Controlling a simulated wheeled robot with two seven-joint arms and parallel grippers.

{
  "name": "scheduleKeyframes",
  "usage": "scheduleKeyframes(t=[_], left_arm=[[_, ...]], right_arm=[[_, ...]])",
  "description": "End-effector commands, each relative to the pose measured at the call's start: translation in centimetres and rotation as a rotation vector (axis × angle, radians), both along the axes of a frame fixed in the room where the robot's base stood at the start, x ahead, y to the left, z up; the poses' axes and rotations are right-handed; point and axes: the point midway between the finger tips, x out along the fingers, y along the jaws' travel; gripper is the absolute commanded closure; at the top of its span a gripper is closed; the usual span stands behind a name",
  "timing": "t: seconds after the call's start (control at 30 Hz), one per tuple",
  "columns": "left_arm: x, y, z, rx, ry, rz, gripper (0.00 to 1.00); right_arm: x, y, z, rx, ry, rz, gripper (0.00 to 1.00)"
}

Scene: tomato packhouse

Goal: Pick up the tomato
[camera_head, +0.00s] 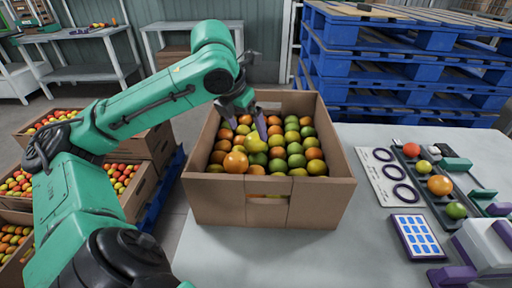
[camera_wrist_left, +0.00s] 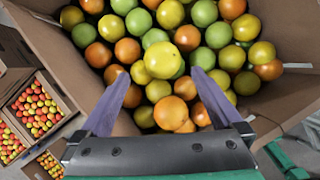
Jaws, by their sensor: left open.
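Many red-orange, yellow and green tomatoes fill a cardboard box (camera_head: 320,204) on the table. My left gripper (camera_head: 247,124) reaches into the box from above, its purple fingers open over the tomatoes. In the left wrist view, a yellow tomato (camera_wrist_left: 163,60) lies just ahead of and between the open fingertips (camera_wrist_left: 160,76). This looks like the yellow tomato (camera_head: 256,145) below the gripper in the head view. Nothing is held. Whether a fingertip touches any tomato I cannot tell. My right gripper is not in view.
On the table to the right are a white board with dark rings (camera_head: 366,170), a dark tray (camera_head: 431,205) holding several tomatoes, and a blue-and-white panel (camera_head: 418,237). Blue pallets (camera_head: 390,60) stand behind. More tomato crates (camera_head: 145,190) stand at left. The front table area is clear.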

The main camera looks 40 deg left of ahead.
Motion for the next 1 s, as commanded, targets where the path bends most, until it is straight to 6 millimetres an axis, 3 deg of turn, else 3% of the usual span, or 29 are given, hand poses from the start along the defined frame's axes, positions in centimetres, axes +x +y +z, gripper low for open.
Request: scheduleKeyframes(t=[0.03, 0.3, 0.57, 0.7, 0.73, 1.0], left_arm=[[0.2, 0.0, -0.6, -0.001, 0.000, 0.000, 0.00], [1.8, -0.2, -4.8, -0.002, 0.002, 0.000, 0.00], [2.2, -0.2, -5.5, -0.001, -0.002, 0.000, 0.00], [2.1, -0.2, -5.5, -0.001, -0.002, 0.001, 0.50], [2.1, -0.2, -5.5, 0.000, -0.002, 0.001, 0.54], [2.1, -0.2, -5.4, -0.001, -0.003, 0.001, 0.54]], right_arm=[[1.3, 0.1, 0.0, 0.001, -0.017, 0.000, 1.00], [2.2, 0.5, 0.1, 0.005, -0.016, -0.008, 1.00], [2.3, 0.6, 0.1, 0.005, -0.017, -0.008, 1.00], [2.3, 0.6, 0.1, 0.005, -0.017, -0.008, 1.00], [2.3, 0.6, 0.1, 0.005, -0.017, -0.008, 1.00], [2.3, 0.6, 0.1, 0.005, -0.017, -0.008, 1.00]])
